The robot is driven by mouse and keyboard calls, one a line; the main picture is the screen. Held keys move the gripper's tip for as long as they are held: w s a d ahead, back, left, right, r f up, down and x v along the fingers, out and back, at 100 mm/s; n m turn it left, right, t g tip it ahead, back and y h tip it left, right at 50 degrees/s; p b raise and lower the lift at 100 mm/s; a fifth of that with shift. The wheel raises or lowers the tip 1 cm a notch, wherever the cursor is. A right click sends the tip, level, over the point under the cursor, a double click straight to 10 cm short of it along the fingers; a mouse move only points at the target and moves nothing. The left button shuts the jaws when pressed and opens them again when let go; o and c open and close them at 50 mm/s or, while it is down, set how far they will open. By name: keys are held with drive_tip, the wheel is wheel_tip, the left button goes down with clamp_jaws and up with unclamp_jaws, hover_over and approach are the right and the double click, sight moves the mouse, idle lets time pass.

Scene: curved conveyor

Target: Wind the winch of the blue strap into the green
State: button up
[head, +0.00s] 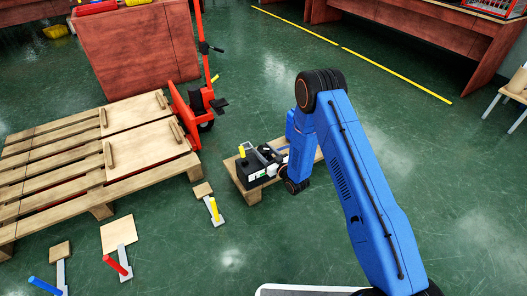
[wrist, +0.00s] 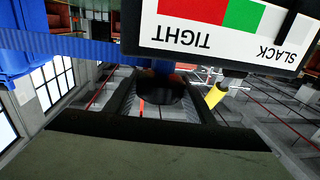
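The winch (head: 262,168) is a dark box with a yellow handle (head: 242,151), on a small wooden platform. In the wrist view the yellow handle (wrist: 215,95) hangs below a white gauge plate (wrist: 225,40). The plate appears upside down, with a red field, a green field (wrist: 243,15), and the words TIGHT and SLACK. A dark bar crosses its right side near SLACK; I cannot tell whether it is the pointer. A blue strap (wrist: 75,47) runs in from the left. My gripper (head: 272,153) is close over the winch; its grip is unclear.
A large wooden pallet (head: 95,165) and a red pallet-jack-like frame (head: 190,110) stand left of the winch. Levers with yellow (head: 214,209), red (head: 115,265) and blue (head: 45,285) handles lie at the lower left. The floor right of my arm is clear.

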drive_tip(key=c, duration=0.4)
drive_tip(key=shift+c, duration=0.2)
drive_tip(key=shift+a+m+t+h, duration=0.1)
drive_tip(key=shift+m+t+h, duration=0.2)
drive_tip(key=shift+h, duration=0.1)
drive_tip(key=shift+s+m+t+h, duration=0.1)
drive_tip(key=shift+m+t+h, duration=0.7)
drive_tip(key=shift+h, duration=0.4)
drive_tip(key=m+t+h, duration=0.1)
drive_tip(key=m+h, duration=0.1)
drive_tip(key=h, duration=0.1)
drive_tip(key=m+h, duration=0.3)
drive_tip(key=h, duration=0.1)
drive_tip(key=shift+t, duration=0.4)
drive_tip(key=shift+m+g+h, duration=0.25)
drive_tip(key=shift+m+h, duration=0.85)
drive_tip(key=shift+h, duration=0.65)
drive_tip(key=shift+m+g+h, duration=0.25)
drive_tip(key=shift+m+h, duration=0.85)
drive_tip(key=shift+h, duration=0.95)
